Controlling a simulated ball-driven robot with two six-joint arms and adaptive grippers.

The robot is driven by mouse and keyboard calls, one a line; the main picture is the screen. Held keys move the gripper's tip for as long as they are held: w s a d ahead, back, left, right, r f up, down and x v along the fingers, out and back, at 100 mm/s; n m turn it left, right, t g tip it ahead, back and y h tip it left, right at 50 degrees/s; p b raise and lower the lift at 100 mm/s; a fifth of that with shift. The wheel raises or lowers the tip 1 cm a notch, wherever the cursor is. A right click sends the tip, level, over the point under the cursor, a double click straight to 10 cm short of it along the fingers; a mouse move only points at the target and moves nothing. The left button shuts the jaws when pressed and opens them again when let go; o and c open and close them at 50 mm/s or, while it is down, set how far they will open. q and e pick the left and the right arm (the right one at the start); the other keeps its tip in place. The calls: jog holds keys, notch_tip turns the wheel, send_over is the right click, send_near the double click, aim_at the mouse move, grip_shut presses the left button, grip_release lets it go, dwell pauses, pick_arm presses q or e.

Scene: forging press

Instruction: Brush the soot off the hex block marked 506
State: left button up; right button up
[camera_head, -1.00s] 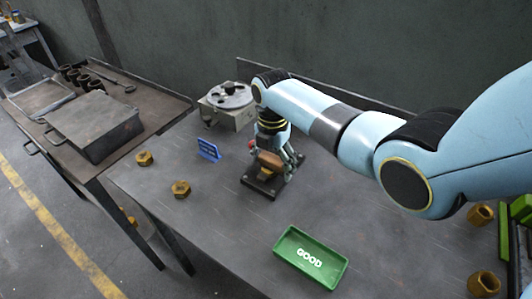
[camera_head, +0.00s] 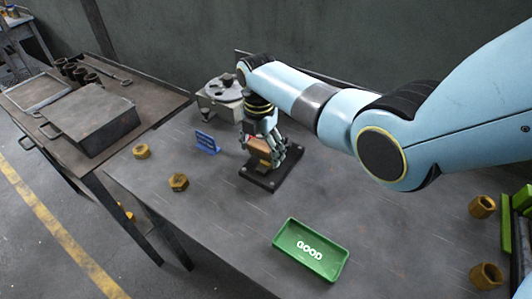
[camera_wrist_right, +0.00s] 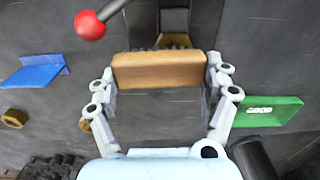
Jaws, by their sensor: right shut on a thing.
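My right gripper (camera_head: 264,152) is shut on a wooden-backed brush (camera_wrist_right: 160,70). Its dark bristles (camera_wrist_right: 174,41) show just past the wood in the right wrist view. The brush is over a black-based clamp fixture (camera_head: 288,174) on the table. A dark brown block (camera_wrist_right: 174,18) sits in the fixture just beyond the bristles; it is mostly hidden, and I cannot read a number on it. Whether bristles and block touch is unclear. A red-knobbed lever (camera_wrist_right: 90,25) stands beside the fixture. My left gripper is not in view.
A blue sign (camera_head: 206,142) and two hex pieces (camera_head: 178,182) (camera_head: 141,151) lie left of the fixture. The green GOOD tray (camera_head: 310,250) is in front, with bare table around it. A round-topped device (camera_head: 222,108) stands behind. More hex pieces (camera_head: 486,276) are at the right.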

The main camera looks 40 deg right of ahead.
dwell(0.3)
jog(key=shift+s+d+r+p, duration=0.1)
jog(key=shift+s+d+p, duration=0.25)
jog(key=shift+s+p, duration=0.6)
jog(key=shift+s+d+p, duration=0.35)
jog(key=shift+s+p, duration=0.25)
jog(key=shift+s, duration=0.1)
jog(key=shift+s+f, duration=0.1)
jog(key=shift+f, duration=0.1)
jog(key=shift+w+a+f+b, duration=0.1)
jog(key=shift+w+a+b, duration=0.2)
jog(key=shift+w+b, duration=0.35)
jog(key=shift+w+a+b, duration=0.2)
jog(key=shift+w+b, duration=0.05)
jog(key=shift+w, duration=0.3)
jog(key=shift+w+a+b, duration=0.2)
jog(key=shift+w+b, duration=0.05)
jog(key=shift+w, duration=0.25)
